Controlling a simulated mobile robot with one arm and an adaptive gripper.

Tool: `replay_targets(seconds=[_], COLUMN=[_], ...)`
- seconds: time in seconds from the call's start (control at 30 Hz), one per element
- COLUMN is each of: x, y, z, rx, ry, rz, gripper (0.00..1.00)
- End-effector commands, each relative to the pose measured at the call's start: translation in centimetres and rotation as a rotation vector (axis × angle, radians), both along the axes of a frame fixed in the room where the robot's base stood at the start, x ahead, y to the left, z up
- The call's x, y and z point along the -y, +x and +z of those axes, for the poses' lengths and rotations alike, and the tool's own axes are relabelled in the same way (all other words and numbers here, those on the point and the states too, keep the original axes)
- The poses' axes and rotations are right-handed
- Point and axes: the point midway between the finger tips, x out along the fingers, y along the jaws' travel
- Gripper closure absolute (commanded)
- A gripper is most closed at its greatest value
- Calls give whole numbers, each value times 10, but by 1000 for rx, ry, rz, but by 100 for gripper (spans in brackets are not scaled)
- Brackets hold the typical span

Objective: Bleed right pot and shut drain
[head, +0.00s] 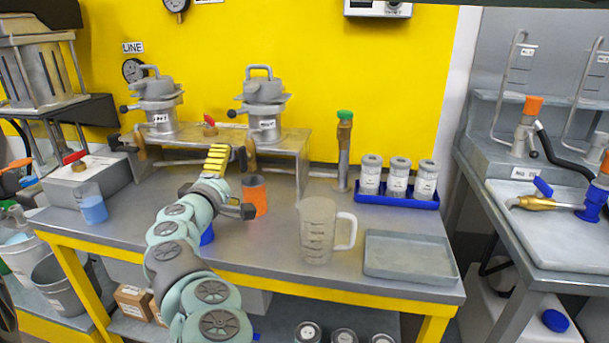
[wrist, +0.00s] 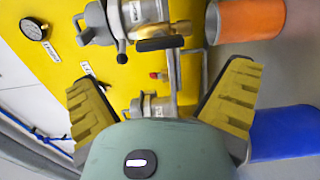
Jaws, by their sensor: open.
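The right pot (head: 262,105) is a grey metal vessel with a looped top handle, a black side knob (head: 232,113) and a label, set on a metal stand (head: 290,145). A brass-brown drain fitting (head: 250,155) hangs below it. In the wrist view the right pot (wrist: 135,15) lies sideways at the top, with a dark bar handle (wrist: 160,43) near its brass drain. An orange cup (head: 254,197) stands on the bench below this drain. My gripper (head: 235,182) is open and empty, left of and close to the drain and cup; its spread fingers show in the wrist view (wrist: 165,77).
The left pot (head: 157,108) stands on the same stand, with a red-handled valve (head: 209,127) between the pots. A blue cup (head: 207,236) is partly behind my arm. A measuring jug (head: 319,235), tray (head: 412,274) and blue canister rack (head: 395,199) occupy the bench's right side.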

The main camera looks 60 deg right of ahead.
Motion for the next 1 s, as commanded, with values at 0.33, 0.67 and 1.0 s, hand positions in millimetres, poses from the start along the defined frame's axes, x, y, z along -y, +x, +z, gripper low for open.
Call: replay_targets(seconds=[0.33,0.67,1.0], x=[-27,-38,-38], y=[-13,-18,-18], z=[0,0,1], rx=[-2,0,0], ry=[-1,-1,-1], rz=[-2,-4,-4], gripper=[0,0,0])
